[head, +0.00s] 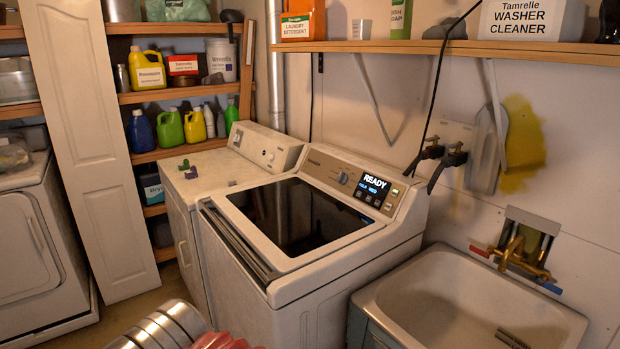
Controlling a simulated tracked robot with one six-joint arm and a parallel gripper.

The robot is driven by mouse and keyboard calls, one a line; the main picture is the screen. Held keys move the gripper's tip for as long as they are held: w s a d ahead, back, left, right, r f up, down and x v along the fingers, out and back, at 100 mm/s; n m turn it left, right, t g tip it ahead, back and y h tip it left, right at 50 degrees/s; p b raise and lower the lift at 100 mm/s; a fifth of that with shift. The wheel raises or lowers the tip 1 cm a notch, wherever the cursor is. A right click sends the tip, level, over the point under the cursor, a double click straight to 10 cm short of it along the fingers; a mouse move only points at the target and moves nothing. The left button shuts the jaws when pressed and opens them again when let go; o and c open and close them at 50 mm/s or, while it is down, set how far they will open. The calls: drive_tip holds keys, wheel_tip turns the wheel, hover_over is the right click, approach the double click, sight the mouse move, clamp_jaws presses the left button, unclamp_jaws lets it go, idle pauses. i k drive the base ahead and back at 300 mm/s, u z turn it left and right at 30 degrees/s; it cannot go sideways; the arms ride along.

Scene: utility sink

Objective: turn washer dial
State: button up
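The white top-load washer (290,289) stands in the middle of the head view with its dark glass lid shut. Its washer dial (341,177) is a small round grey knob on the sloped control panel (322,164), left of the display. The lit display (378,184) reads READY, with smaller blue text and buttons below. The dial is too small to tell which way its mark points. My gripper does not show in this view, so its place relative to the dial cannot be told.
A sink (455,300) with a brass faucet (522,262) stands right of the washer. A shelf (450,48) with cleaning boxes runs above the panel, and a black cord (437,85) hangs down. A second white appliance (200,190) stands left. Silvery ribbed metal (160,330) shows at the bottom.

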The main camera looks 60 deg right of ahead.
sight(342, 178)
drive_tip(key=u, duration=0.7)
drive_tip(key=k, duration=0.9)
drive_tip(key=z, duration=1.45)
drive_tip(key=i, duration=1)
drive_tip(key=z, duration=0.05)
